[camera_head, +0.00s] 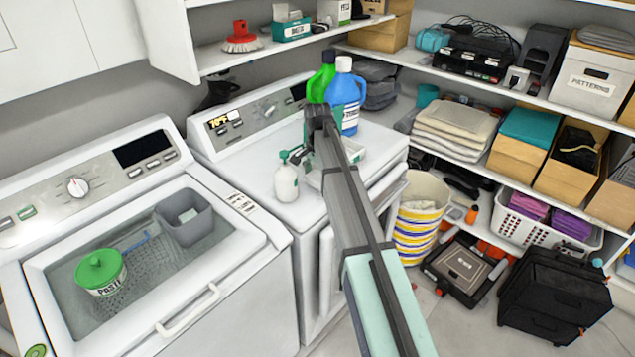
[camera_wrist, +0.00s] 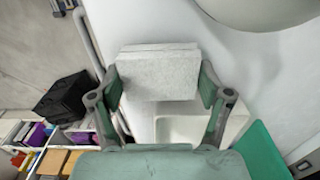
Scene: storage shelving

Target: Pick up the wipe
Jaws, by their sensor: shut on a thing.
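The wipe (camera_wrist: 158,72) is a pale grey-white, folded, layered block in the wrist view. My gripper (camera_wrist: 160,90) has its two green-padded fingers against the left and right sides of the wipe and is shut on it. A white open tray (camera_wrist: 190,129) shows just beyond the wipe. In the head view my arm reaches over the right-hand washer, and my gripper (camera_head: 322,128) is above the white tray (camera_head: 354,153). The wipe is hidden behind my arm there.
A white spray bottle (camera_head: 286,182) stands left of my gripper. Green (camera_head: 321,80) and blue (camera_head: 345,92) bottles stand close behind it. The left machine (camera_head: 215,270) holds a green-lidded tub (camera_head: 101,272). Loaded shelves (camera_head: 520,95) and a striped basket (camera_head: 420,215) are on the right.

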